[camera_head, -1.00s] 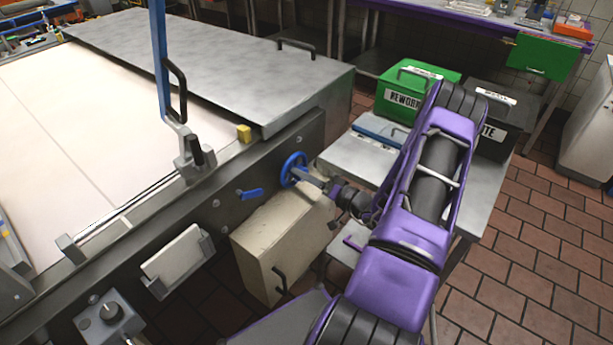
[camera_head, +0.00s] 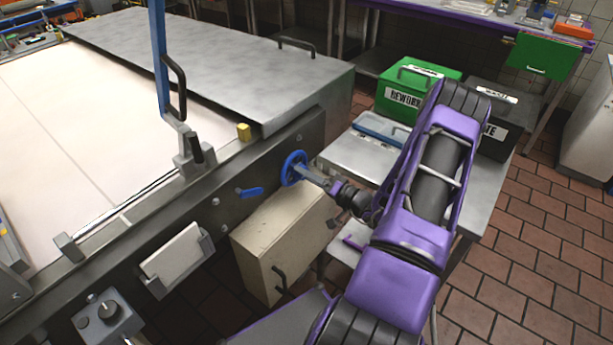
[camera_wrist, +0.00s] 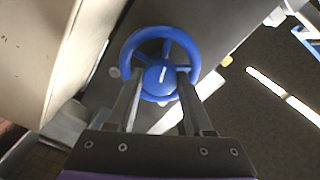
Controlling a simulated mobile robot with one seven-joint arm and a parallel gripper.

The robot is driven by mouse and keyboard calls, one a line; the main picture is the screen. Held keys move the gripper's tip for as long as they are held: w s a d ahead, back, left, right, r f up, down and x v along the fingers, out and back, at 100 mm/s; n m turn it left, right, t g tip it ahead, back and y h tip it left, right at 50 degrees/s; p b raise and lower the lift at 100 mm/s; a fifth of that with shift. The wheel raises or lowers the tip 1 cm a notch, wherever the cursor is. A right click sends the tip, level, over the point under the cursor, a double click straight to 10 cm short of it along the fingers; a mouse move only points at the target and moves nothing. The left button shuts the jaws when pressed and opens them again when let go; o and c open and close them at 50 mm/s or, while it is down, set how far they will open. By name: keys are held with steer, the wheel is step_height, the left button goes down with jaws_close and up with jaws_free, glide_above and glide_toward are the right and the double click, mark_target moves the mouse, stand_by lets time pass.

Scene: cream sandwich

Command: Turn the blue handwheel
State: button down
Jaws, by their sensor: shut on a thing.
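The blue handwheel (camera_head: 291,168) is mounted on the dark side face of the machine, below the grey metal cover. In the wrist view the handwheel (camera_wrist: 161,45) shows as a blue ring with spokes, a round hub and a white mark on the hub. My gripper (camera_head: 306,175) reaches it from the right. In the wrist view the two fingers of my gripper (camera_wrist: 158,98) lie at either side of the hub and are closed on the wheel's near part. The fingertips partly cover the lower rim.
A beige box (camera_head: 272,240) stands below. A green REWORK bin (camera_head: 415,92) and a dark bin (camera_head: 490,120) stand on a steel table at the right.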

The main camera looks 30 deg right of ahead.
steer(key=m+b, duration=0.1)
steer(key=m, duration=0.2)
steer(key=shift+m, duration=0.3)
steer(key=m, duration=0.3)
steer(key=shift+m, duration=0.3)
steer(key=m, duration=0.6)
steer(key=m+p, duration=0.1)
steer(key=m, duration=0.6)
steer(key=shift+m, duration=0.3)
steer(key=m+p, duration=0.1)
steer(key=m, duration=0.2)
steer(key=shift+m, duration=0.3)
steer(key=shift+m+p, duration=0.5)
steer(key=shift+m, duration=1.1)
steer(key=shift+f+m, duration=0.1)
steer(key=shift+m, duration=0.2)
steer(key=shift+c, duration=1.5)
jaws_free()
